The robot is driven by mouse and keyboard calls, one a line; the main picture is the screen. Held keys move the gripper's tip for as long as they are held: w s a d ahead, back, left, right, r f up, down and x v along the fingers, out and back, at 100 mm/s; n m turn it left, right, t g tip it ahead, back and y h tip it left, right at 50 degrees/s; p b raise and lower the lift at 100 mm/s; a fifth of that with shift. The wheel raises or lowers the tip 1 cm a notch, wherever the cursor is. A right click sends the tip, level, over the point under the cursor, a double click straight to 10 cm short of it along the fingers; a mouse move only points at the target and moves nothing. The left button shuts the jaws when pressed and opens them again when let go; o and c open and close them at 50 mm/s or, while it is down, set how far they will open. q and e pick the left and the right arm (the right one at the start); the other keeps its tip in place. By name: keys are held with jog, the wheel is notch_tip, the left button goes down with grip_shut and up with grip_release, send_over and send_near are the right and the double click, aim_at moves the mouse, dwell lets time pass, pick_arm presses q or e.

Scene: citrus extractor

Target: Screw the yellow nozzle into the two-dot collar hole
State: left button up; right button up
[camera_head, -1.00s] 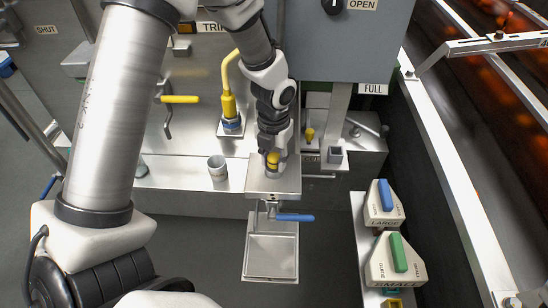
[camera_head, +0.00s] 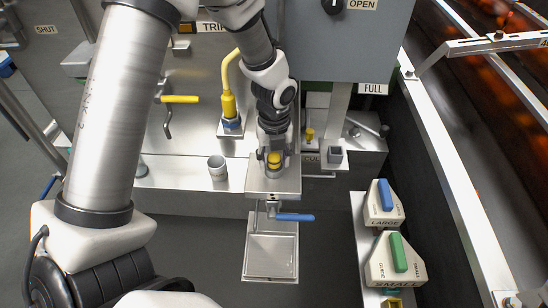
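The yellow nozzle (camera_head: 274,158) stands in or just above a round metal collar (camera_head: 273,172) on the front metal block. It looks upright. My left gripper (camera_head: 275,154) comes down over it from above, with dark fingers on the nozzle's left and right sides. The view is too small to tell whether the fingers press on it or stand a little apart. How deep the nozzle sits in the hole is hidden, and no dot marks can be made out. My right gripper is not in view.
A grey cup (camera_head: 217,168) stands on the shelf left of the block. A blue-handled valve (camera_head: 294,217) and a square tray (camera_head: 270,257) hang below. Blue-handled (camera_head: 384,203) and green-handled (camera_head: 397,259) guide blocks stand at right. A small yellow piece (camera_head: 309,134) is behind the gripper.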

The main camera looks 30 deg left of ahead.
pick_arm(q)
jog(key=c, duration=0.6)
jog(key=shift+o, duration=0.2)
jog(key=m, duration=0.7)
jog(key=o, duration=0.6)
jog(key=shift+o, duration=0.2)
jog(key=n, duration=0.7)
jog(key=c, duration=0.6)
